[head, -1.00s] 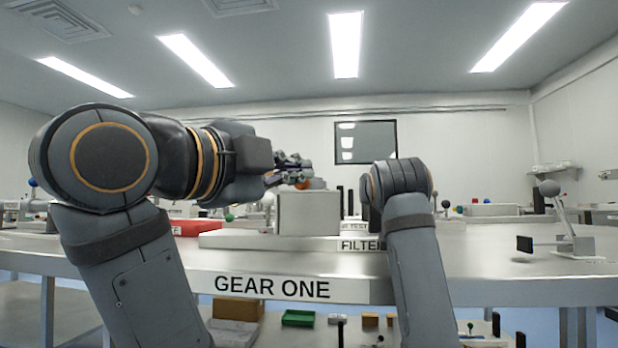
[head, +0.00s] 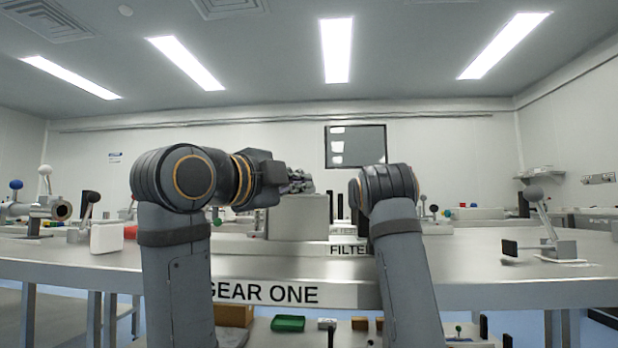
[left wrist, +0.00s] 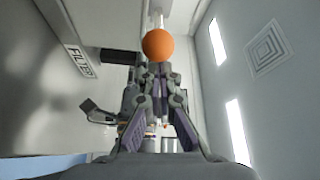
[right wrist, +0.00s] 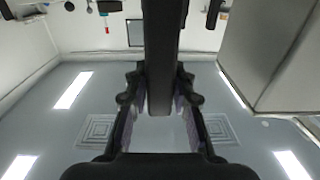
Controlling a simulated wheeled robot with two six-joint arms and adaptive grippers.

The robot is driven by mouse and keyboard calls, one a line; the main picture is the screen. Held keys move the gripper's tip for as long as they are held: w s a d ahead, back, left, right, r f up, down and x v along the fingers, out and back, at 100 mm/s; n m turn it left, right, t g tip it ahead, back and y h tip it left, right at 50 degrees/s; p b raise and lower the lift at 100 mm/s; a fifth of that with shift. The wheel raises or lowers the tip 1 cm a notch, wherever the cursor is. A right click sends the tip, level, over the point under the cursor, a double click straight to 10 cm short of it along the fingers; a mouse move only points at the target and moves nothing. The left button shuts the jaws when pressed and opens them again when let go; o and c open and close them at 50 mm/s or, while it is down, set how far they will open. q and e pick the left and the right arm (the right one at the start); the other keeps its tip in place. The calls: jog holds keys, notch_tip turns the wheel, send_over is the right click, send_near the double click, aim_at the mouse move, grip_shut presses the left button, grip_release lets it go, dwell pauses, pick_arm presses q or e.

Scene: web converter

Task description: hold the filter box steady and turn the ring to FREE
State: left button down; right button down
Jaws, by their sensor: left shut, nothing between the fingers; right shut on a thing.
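The filter box is the plain grey box (head: 298,218) behind the FILTER label (head: 348,250); its side also fills the right of the right wrist view (right wrist: 275,50). My left gripper (head: 300,182) is level with the top of the box in the head view. In the left wrist view its fingers (left wrist: 159,70) are closed and empty, with an orange ball (left wrist: 158,45) just past the tips; I cannot tell if they touch. My right gripper (right wrist: 158,78) is shut on a dark upright bar (right wrist: 163,50). My right arm hides it in the head view. I cannot make out the ring or a FREE mark.
The bench front carries a GEAR ONE label (head: 262,293). A lever stand (head: 545,235) is at the right, and a white block (head: 106,238) is at the left. A green tray (head: 288,323) lies on the shelf below.

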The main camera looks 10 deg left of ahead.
pick_arm(q)
jog(key=shift+f, duration=0.1)
pick_arm(e)
jog(key=shift+w+a+f, duration=0.1)
jog(key=shift+w+f, duration=0.1)
jog(key=shift+f, duration=0.3)
pick_arm(q)
jog(key=shift+w+a+m+g+h, duration=0.1)
jog(key=shift+a+m+g+h, duration=0.4)
jog(key=shift+a, duration=0.45)
jog(key=shift+w+a+m+g+h, duration=0.15)
jog(key=shift+a+m+g+h, duration=0.2)
jog(key=shift+a+h, duration=0.45)
jog(key=shift+w+a+m+g+h, duration=0.1)
jog(key=shift+a+m+g+h, duration=0.3)
jog(key=shift+a, duration=0.65)
jog(key=s+a, duration=0.4)
jog(key=s, duration=0.5)
jog(key=shift+a+r, duration=0.2)
jog(key=shift+w+r+p, duration=0.15)
jog(key=shift+r+p, duration=0.15)
jog(key=shift+p, duration=0.05)
pick_arm(e)
jog(key=shift+r, duration=0.4)
